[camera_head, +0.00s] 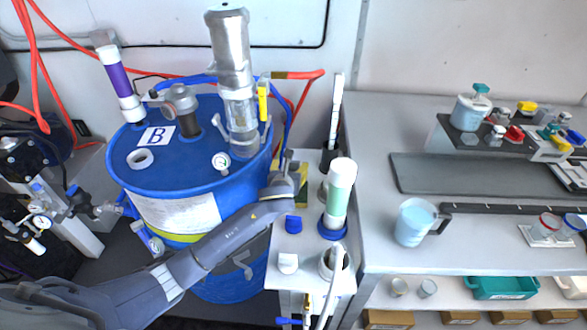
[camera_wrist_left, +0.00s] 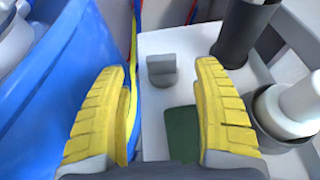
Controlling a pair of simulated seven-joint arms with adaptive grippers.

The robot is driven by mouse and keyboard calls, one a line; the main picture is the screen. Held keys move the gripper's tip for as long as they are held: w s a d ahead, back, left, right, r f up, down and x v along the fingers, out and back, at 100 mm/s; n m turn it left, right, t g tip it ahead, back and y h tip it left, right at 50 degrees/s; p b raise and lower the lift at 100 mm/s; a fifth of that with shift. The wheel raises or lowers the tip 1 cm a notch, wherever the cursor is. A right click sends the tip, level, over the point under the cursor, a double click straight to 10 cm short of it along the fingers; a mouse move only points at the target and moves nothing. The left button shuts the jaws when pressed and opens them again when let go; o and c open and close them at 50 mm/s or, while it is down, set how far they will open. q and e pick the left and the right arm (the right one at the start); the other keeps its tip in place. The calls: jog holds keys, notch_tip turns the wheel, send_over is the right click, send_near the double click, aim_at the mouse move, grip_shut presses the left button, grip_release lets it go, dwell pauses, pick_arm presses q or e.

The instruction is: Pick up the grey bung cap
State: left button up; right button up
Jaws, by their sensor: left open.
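The grey bung cap (camera_wrist_left: 161,72) stands on a white stand top in the left wrist view. It has a raised upright grip on a rounded base. My left gripper (camera_wrist_left: 161,82) is open, with its two yellow ribbed fingers to either side of the cap in the picture. The cap is not held, and I cannot tell how far the fingertips are above it. In the head view my left gripper (camera_head: 294,188) is over the back part of the narrow white stand (camera_head: 312,275), beside the blue drum; the cap cannot be made out clearly there. My right gripper is not in view.
The blue drum (camera_head: 185,178) is close on the left. A dark cylinder (camera_wrist_left: 244,38) and a white tube in a grey holder (camera_wrist_left: 285,115) are close on the right. A blue cap (camera_head: 293,224) and a white cap (camera_head: 288,263) sit further forward. A green patch (camera_wrist_left: 181,132) lies nearby.

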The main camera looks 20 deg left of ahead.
aim_at(293, 162)
pick_arm(q)
jog(key=shift+x, duration=3.4)
jog(key=shift+r, duration=0.1)
jog(key=c, duration=1.3)
